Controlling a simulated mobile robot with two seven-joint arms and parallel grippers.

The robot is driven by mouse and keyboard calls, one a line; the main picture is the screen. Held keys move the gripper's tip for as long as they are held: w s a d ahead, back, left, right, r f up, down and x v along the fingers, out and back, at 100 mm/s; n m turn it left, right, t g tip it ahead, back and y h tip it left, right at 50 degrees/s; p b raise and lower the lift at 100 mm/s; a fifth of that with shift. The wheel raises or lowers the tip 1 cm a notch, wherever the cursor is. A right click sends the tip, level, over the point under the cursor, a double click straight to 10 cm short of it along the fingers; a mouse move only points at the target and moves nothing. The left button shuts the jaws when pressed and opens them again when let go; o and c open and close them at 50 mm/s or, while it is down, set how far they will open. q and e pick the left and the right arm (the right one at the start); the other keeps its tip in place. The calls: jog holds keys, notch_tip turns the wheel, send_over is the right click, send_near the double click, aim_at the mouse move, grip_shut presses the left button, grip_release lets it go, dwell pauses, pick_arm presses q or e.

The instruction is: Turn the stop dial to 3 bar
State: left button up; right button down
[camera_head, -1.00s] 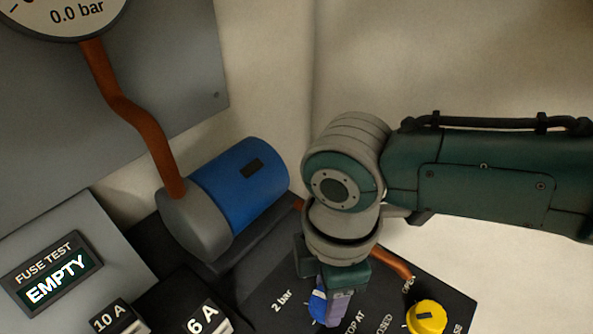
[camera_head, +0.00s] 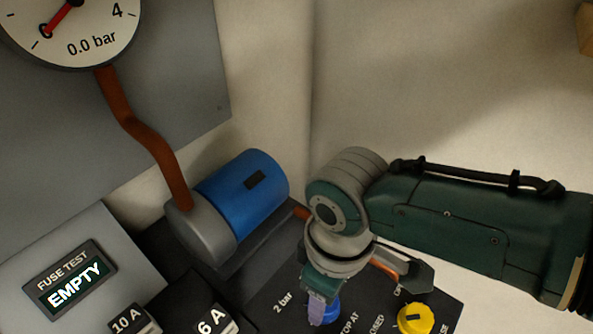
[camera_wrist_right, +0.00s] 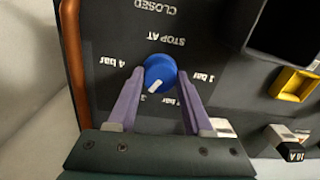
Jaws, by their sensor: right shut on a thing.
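The blue stop dial (camera_wrist_right: 160,73) has a white pointer mark. In the right wrist view, which shows the panel upside down, the mark points down-left, toward the partly hidden 3 label. My right gripper (camera_wrist_right: 161,75) has its two purple fingers on either side of the dial and is shut on it. The head view shows the dial (camera_head: 331,312) partly hidden behind the right gripper (camera_head: 318,312). The pressure gauge (camera_head: 72,25) reads 0.0 bar, its red needle at 0. My left gripper is not in view.
A yellow knob (camera_head: 415,319) stands right of the dial in the head view. A blue cylinder (camera_head: 245,188) lies behind it to the left. The fuse test box (camera_head: 115,255) shows EMPTY, with 10 A and 6 A fuses in front.

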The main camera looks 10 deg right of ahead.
dwell(0.3)
jog(key=shift+c, duration=1.5)
grip_release()
notch_tip(320, 180, up, 10)
jog(key=p, duration=0.4)
jog(key=shift+d, duration=0.1)
